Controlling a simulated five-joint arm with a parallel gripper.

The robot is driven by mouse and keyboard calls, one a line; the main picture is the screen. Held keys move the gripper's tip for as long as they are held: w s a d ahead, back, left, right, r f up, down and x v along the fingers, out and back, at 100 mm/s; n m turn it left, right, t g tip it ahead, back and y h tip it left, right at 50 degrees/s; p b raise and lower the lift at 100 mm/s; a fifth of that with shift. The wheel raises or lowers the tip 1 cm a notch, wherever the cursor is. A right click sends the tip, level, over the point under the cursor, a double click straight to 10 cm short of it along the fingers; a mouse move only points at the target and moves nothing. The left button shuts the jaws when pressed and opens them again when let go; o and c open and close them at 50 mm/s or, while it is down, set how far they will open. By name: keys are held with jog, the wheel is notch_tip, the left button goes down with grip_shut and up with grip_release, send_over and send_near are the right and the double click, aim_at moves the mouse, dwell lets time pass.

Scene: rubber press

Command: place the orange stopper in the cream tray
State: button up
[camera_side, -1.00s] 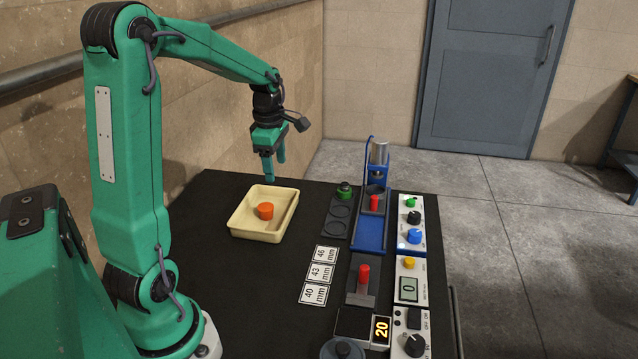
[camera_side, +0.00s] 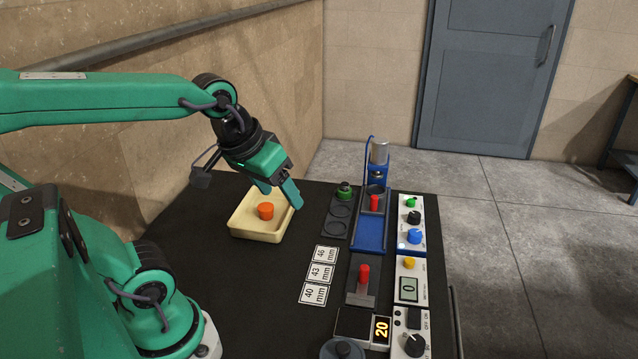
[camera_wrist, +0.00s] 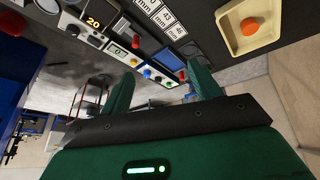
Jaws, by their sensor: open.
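The orange stopper (camera_side: 265,211) sits inside the cream tray (camera_side: 247,230), on its floor near the middle. Both also show in the wrist view, the stopper (camera_wrist: 250,26) in the tray (camera_wrist: 226,27) at the top right. My gripper (camera_side: 281,196) is open and empty. In the side view its fingers appear at the tray's far right corner; how high they are above it I cannot tell. In the wrist view my gripper's fingers (camera_wrist: 163,88) stand apart with nothing between them, and the stopper is well outside them.
A blue press (camera_side: 371,232) holds a red piece. Left of it is a dark holder (camera_side: 338,220) with a green-topped piece. Another red piece (camera_side: 363,273) stands on a grey fixture. Label cards (camera_side: 320,271) lie flat. Control boxes (camera_side: 410,289) line the right edge. Dark table is clear around the tray's near side.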

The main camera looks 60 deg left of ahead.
jog(key=s+d+m, duration=0.1)
jog(key=s+m, duration=0.1)
jog(key=m, duration=0.1)
jog(key=shift+d+f+t, duration=0.2)
jog(key=shift+d+t, duration=0.1)
jog(key=shift+d, duration=0.05)
dwell(0.9)
